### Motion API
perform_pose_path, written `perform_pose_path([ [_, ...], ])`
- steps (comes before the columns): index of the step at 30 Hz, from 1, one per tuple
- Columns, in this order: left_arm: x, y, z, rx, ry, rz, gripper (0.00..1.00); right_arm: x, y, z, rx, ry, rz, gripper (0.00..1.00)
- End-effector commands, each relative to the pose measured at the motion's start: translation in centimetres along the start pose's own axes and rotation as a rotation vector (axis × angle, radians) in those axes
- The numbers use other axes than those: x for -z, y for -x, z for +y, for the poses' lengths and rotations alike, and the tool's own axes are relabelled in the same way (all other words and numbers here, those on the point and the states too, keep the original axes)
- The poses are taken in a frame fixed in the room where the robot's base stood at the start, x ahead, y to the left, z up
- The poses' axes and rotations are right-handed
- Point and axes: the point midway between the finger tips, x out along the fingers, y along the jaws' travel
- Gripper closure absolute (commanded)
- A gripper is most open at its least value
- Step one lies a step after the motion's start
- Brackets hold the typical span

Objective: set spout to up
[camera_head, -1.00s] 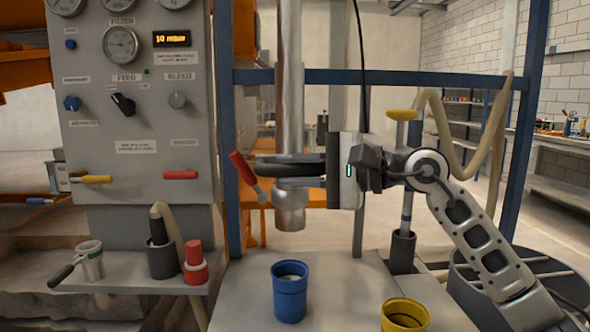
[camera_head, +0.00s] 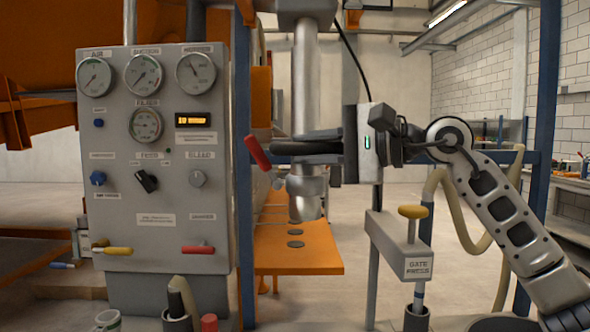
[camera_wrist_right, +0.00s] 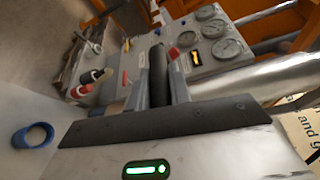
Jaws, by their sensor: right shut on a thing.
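The spout (camera_head: 306,198) is a grey metal nozzle at the lower end of a vertical pipe, hanging above an orange shelf. A red lever handle (camera_head: 257,152) slants beside it, to its left; its red tip also shows in the wrist view (camera_wrist_right: 174,53). My right gripper (camera_head: 280,147) reaches in from the right across the pipe, and its dark fingers are shut at the handle. The fingers hide part of the pipe and how the lever joins it. In the wrist view the two fingers (camera_wrist_right: 168,80) stand close together. My left gripper is not in view.
A grey control panel (camera_head: 155,235) with gauges, knobs and yellow and red levers stands at left. A gate press box (camera_head: 417,268) with a yellow knob (camera_head: 413,211) stands at right. Blue frame posts (camera_head: 545,120) flank the work area. A blue cup (camera_wrist_right: 33,135) shows in the wrist view.

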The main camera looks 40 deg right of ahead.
Motion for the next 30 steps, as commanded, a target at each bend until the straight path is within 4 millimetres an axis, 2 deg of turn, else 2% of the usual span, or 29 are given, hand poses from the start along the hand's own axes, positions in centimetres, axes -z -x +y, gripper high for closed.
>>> perform_pose_path([
  [1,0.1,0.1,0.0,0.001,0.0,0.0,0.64,0.0,0.7,-1.1,0.019,0.007,0.01,1.0],
  [3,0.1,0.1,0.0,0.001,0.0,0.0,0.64,0.1,1.1,-1.4,0.02,0.006,0.016,1.0],
  [15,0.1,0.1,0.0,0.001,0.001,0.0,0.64,0.2,1.4,-1.8,0.023,0.006,0.023,1.0],
  [16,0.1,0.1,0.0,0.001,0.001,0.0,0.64,0.2,1.4,-1.8,0.023,0.006,0.023,0.72],
  [18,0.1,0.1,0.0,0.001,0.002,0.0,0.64,0.2,1.4,-1.7,0.021,0.004,0.022,0.59],
  [26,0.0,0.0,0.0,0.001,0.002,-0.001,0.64,0.2,1.2,-1.3,0.011,0.0,0.019,0.59],
  [30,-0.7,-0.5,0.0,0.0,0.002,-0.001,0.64,0.3,2.1,-1.0,0.011,-0.001,0.021,0.59],
])
